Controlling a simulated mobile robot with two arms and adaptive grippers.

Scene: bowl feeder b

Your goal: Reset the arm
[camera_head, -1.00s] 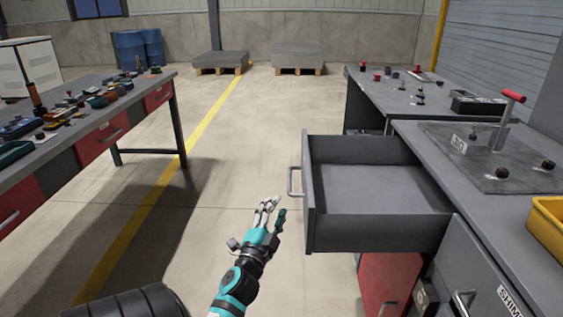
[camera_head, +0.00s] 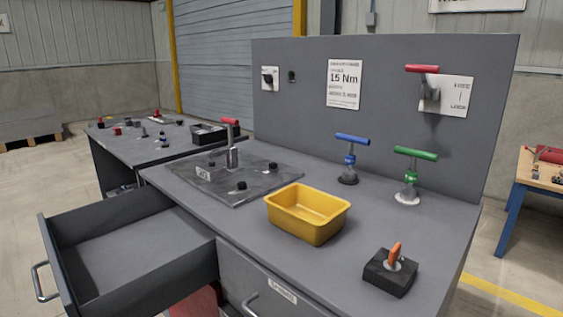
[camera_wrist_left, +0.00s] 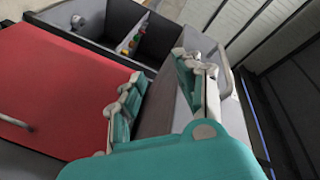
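My left gripper (camera_wrist_left: 160,95) shows in the left wrist view, with its teal and grey fingers spread apart and nothing visible between them. A grey surface lies behind the gap between the fingers. A red panel (camera_wrist_left: 60,90) fills the left of that view, and an open grey compartment (camera_wrist_left: 155,45) with small coloured items is beyond the fingertips. Neither gripper shows in the head view now, and my right gripper is in no current view.
An open, empty grey drawer (camera_head: 135,245) sticks out of the workbench (camera_head: 240,225). On the bench are a yellow bin (camera_head: 308,228), a blue-handled tool (camera_head: 350,158), a green-handled tool (camera_head: 410,175) and a black switch box (camera_head: 388,278). A back panel (camera_head: 390,100) stands behind them.

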